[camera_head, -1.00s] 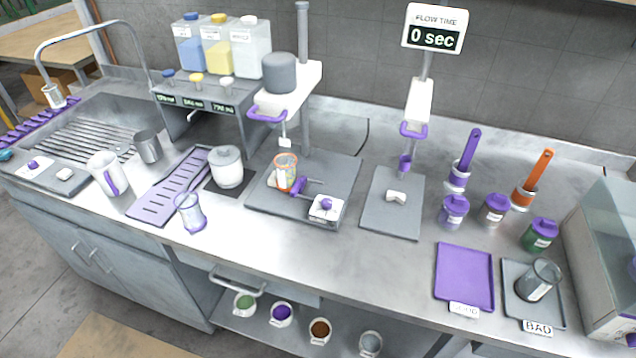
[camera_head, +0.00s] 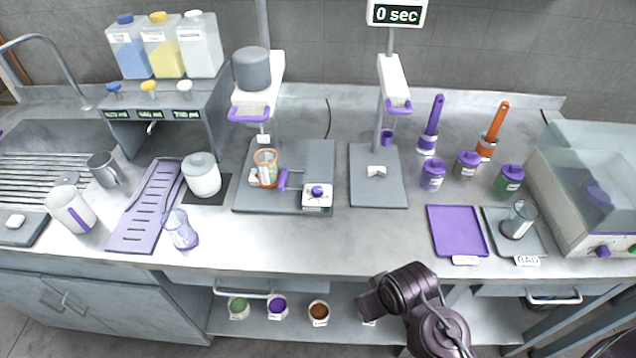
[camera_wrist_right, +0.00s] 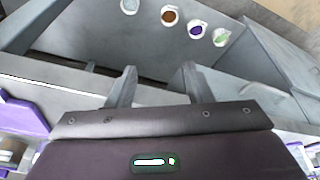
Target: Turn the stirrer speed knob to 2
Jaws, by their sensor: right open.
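The stirrer (camera_head: 258,100) stands on the counter with a grey motor on top and a grey base plate. Its speed knob (camera_head: 317,191) is a small purple knob on a white box at the front right of the base. A clear cup with an orange rim (camera_head: 265,168) stands on the base, left of the knob. The knob's dial marks are too small to read. My right arm comes in at the bottom, below and right of the knob. My right gripper (camera_wrist_right: 150,85) is open and empty in the wrist view, in front of the counter's drawers and lower shelf. My left gripper is not in view.
A flow-time stand (camera_head: 393,85) reading 0 sec stands right of the stirrer. The counter front below the knob is clear.

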